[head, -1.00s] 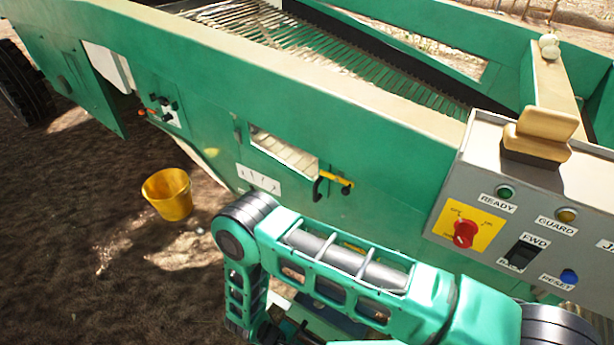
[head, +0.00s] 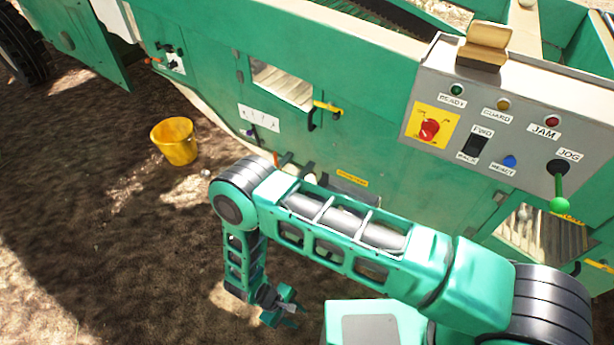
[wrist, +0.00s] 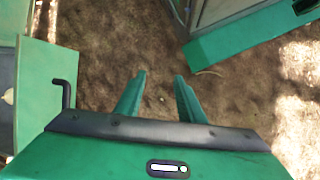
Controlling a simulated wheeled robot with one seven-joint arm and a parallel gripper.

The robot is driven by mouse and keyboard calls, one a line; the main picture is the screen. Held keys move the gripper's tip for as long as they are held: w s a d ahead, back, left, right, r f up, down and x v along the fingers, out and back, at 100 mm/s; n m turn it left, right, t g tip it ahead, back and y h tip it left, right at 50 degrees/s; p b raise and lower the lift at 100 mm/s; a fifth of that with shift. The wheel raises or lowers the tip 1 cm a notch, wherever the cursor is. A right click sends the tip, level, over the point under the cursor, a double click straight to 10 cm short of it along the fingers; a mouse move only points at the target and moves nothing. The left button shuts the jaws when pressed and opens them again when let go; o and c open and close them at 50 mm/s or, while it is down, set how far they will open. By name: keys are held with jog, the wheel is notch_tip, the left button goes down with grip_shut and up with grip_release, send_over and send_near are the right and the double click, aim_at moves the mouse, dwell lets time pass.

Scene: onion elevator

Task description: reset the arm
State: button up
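My arm shows in the head view, folded with the elbow at the left and the forearm hanging down. My gripper (head: 286,309) is low in front of the green machine (head: 215,85), above the soil. In the wrist view my gripper (wrist: 160,85) points down at bare ground. Its two green fingers are apart with nothing between them.
A grey control panel (head: 400,150) on the machine carries a red knob (head: 429,130), several buttons and a green-tipped JOG lever (head: 559,190). A yellow bucket (head: 174,142) stands on the soil at the left. Open soil lies at the lower left. Green panels flank the gripper in the wrist view.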

jog(key=w+d+r+m, duration=0.2)
jog(key=w+r, duration=0.7)
jog(key=r, duration=0.2)
jog(key=w+d+r+m, duration=0.2)
jog(key=w+d+r, duration=0.1)
jog(key=w+r, duration=0.75)
jog(key=w+d+r+m+y, duration=0.1)
jog(key=w+d+r+m, duration=0.15)
jog(key=d+r, duration=0.6)
jog(key=w+d+r+m+y, duration=0.1)
jog(key=w+d+r, duration=0.2)
jog(key=d+r, duration=0.55)
jog(key=s+d+r+m+y, duration=0.1)
jog(key=s+d+r+m, duration=0.25)
jog(key=d+r, duration=0.5)
jog(key=s+d+r+m, duration=0.2)
jog(key=s+d+r, duration=0.2)
jog(key=d+r, duration=0.45)
jog(key=s+d+r+m+y, duration=0.1)
jog(key=s+r, duration=0.3)
jog(key=s, duration=0.5)
jog(key=s+d+r+m+y, duration=0.1)
jog(key=s+d+r+m, duration=0.2)
jog(key=s, duration=0.6)
jog(key=shift+s+d+r+m+t, duration=0.3)
jog(key=shift+d+r, duration=0.4)
jog(key=shift+r, duration=0.15)
